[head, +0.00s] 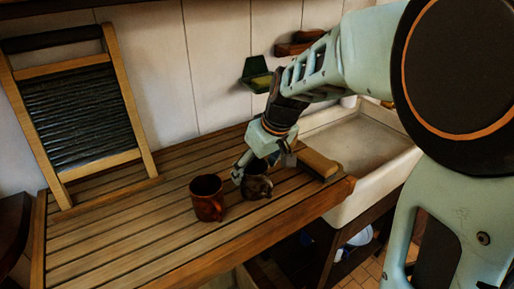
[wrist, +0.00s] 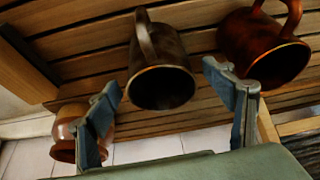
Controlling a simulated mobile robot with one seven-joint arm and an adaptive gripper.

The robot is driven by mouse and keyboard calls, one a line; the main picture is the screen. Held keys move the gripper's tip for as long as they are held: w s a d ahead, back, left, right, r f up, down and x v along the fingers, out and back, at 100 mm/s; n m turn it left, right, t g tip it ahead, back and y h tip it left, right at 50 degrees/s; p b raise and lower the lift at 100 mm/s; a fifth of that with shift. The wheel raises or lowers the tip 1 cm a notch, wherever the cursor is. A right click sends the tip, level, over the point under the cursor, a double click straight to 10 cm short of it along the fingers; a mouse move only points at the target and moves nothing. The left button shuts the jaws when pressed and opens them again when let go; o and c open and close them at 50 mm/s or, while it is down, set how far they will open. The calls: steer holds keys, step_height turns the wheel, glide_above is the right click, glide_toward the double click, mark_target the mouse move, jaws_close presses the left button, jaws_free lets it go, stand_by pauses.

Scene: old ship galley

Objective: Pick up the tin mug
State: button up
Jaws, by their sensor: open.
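The tin mug (head: 258,187) looks dark and metallic and stands on the slatted wooden drainboard in the head view. In the wrist view the tin mug (wrist: 161,82) shows between and beyond the fingertips, its open mouth towards the camera and its handle at the top. My gripper (head: 258,168) is above and close beside it, pointing down and partly covering it. In the wrist view my gripper (wrist: 162,78) is open, one finger to each side of the mug. I cannot tell whether a finger touches it.
A red-brown mug (head: 208,199) stands close to the left; it is at right in the wrist view (wrist: 262,50). Another brown vessel (wrist: 68,130) is partly behind a finger. A wooden block (head: 318,162), sink (head: 400,165) and washboard (head: 75,115) surround the drainboard (head: 130,235).

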steer(key=shift+f, duration=0.2)
steer(key=c, duration=1.3)
steer(key=shift+c, duration=0.2)
steer(key=shift+r, duration=0.15)
